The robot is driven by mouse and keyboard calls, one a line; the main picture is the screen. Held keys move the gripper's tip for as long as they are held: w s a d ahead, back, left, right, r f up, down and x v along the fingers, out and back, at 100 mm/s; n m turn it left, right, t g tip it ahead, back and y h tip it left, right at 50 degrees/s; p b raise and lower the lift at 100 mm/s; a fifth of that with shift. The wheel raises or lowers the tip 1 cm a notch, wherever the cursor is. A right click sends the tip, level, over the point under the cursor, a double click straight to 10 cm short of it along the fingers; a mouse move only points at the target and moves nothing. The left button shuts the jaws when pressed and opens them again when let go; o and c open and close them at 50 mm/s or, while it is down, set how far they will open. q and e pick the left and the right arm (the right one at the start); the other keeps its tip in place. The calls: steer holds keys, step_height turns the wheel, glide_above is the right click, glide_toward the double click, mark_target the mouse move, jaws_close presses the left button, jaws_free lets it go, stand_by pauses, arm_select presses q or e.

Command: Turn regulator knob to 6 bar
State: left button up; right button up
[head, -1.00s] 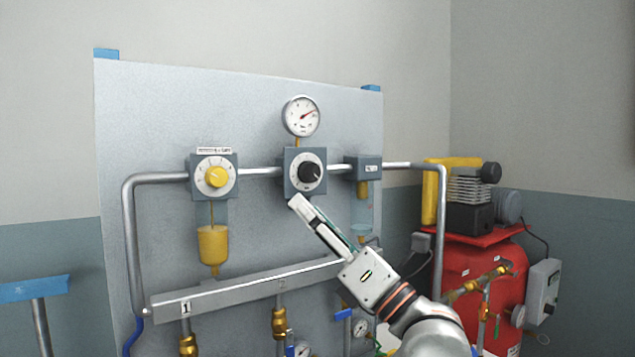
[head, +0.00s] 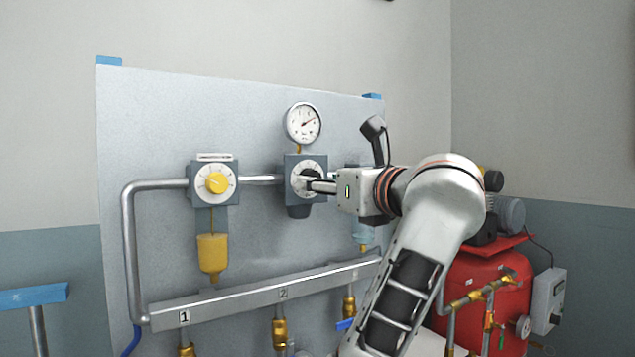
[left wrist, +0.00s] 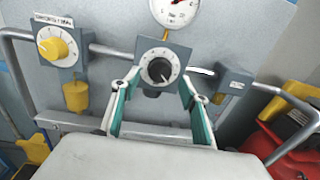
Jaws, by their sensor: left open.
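The black regulator knob (left wrist: 159,70) sits on a white dial on a grey block (left wrist: 150,48), with the pressure gauge (head: 303,122) above it. The gauge needle points up and right; its numbers are too small to read. My left gripper (head: 306,184) is at the knob, reaching in from the right in the head view and partly hiding it. In the left wrist view, the open fingers (left wrist: 160,86) lie one on each side of the knob. Whether they touch it I cannot tell. My right gripper is not in view.
A yellow knob (head: 216,182) on a similar block, with a yellow bowl (head: 213,252) below, is on the left. A steel pipe (head: 160,185) joins the units. A numbered manifold bar (head: 235,298) runs below. A red compressor tank (head: 480,285) stands at the right.

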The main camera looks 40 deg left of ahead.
arm_select(q)
steer(key=shift+x, duration=1.45)
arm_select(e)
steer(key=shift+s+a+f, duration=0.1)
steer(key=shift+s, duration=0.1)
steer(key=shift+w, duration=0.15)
arm_select(q)
steer(key=c, duration=1.1)
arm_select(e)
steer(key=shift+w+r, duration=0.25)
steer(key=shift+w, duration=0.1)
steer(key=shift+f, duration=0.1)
arm_select(q)
steer(key=n+b, duration=0.4)
steer(key=n, duration=0.9)
steer(key=shift+y, duration=0.4)
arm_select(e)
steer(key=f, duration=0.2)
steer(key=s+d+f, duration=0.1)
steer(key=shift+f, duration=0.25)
arm_select(q)
steer(key=shift+n, duration=0.3)
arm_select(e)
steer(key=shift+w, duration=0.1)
